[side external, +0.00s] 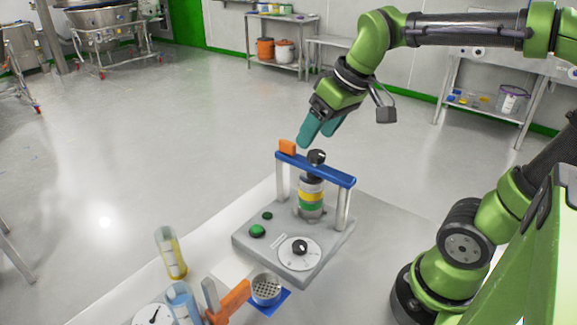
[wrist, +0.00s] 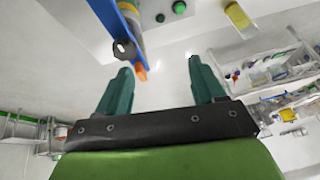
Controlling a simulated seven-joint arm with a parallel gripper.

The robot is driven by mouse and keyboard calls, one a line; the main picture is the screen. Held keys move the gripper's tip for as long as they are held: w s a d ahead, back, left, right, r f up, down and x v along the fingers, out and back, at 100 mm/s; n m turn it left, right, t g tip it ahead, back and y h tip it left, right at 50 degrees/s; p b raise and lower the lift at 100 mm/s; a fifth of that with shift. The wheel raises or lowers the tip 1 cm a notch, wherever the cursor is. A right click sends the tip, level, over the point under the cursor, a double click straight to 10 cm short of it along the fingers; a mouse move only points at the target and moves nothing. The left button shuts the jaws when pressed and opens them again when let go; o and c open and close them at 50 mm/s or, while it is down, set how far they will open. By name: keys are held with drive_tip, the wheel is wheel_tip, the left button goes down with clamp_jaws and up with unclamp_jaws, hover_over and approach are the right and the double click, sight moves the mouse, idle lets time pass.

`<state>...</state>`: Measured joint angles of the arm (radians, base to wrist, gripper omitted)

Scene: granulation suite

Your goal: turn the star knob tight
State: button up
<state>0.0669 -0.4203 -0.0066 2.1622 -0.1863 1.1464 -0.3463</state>
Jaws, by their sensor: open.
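The black star knob (side external: 316,157) sits on top of the blue crossbar (side external: 335,174) of a grey sieve shaker (side external: 262,243). A banded sieve stack (side external: 312,198) stands beneath it. An orange block (side external: 287,147) is on the bar's left end. My gripper (side external: 317,135), with teal fingers, is open and empty. In the side view it is just above the knob and does not appear to hold it. In the wrist view the knob (wrist: 122,49) lies up and left of the space between my fingers (wrist: 160,78), not between them.
The shaker's base carries a dial (side external: 300,252) and green buttons (side external: 257,231). On the bench in front are a yellow-filled cylinder (side external: 173,256), a perforated cup (side external: 266,289) and an orange-handled tool (side external: 230,302). Upright posts hold the crossbar at both ends.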

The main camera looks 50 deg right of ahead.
drive_tip(key=w+d+r+n+g+h, duration=0.1)
drive_tip(key=w+d+r+n+g, duration=0.3)
drive_tip(key=n, duration=0.5)
wheel_tip(320, 180, up, 5)
drive_tip(key=n+g, duration=0.1)
drive_tip(key=n, duration=0.7)
hover_over(316, 153)
wheel_tip(316, 153, down, 17)
drive_tip(key=shift+r, duration=0.2)
drive_tip(key=c, duration=1.1)
